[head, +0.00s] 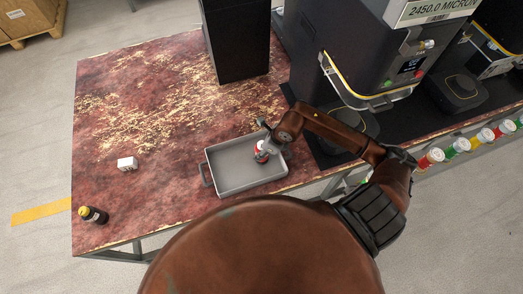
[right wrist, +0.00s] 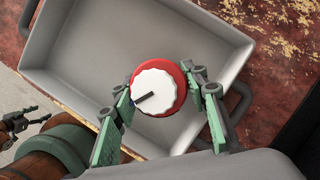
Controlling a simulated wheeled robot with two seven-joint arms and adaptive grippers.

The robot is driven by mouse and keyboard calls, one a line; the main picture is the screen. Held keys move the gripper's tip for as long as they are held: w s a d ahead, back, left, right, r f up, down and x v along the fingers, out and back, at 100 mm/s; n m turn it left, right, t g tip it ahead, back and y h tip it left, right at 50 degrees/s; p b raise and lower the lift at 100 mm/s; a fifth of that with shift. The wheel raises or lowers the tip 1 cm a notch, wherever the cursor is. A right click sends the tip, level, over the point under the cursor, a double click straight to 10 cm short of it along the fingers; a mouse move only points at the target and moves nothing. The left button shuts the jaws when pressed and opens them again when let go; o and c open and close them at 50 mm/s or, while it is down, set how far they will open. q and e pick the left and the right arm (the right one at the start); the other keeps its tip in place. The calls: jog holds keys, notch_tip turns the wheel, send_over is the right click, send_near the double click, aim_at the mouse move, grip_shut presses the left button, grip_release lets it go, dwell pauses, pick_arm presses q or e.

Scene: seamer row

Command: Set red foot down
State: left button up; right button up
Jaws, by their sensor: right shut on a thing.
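The red foot (head: 262,151) is a short red piece with a white ridged round top that bears a dark mark; it shows from above in the right wrist view (right wrist: 154,91). My right gripper (head: 264,143) is shut on it, with one green-and-grey finger on each side. The foot is over the right part of the grey tray (head: 228,181). I cannot tell whether it touches the tray floor. A small dark pronged part (right wrist: 20,122) at the left edge of the right wrist view looks like my left gripper; its state is unclear.
A tall black block (head: 238,40) stands behind the tray. Machines (head: 350,50) stand at the right. The table between box and tray is clear.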

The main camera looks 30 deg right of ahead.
jog(key=shift+f, duration=0.4)
jog(key=o, duration=1.2)
jog(key=shift+o, duration=0.2)
jog(key=v, duration=1.2)
jog(key=shift+p, duration=0.3)
jog(key=shift+s, duration=0.1)
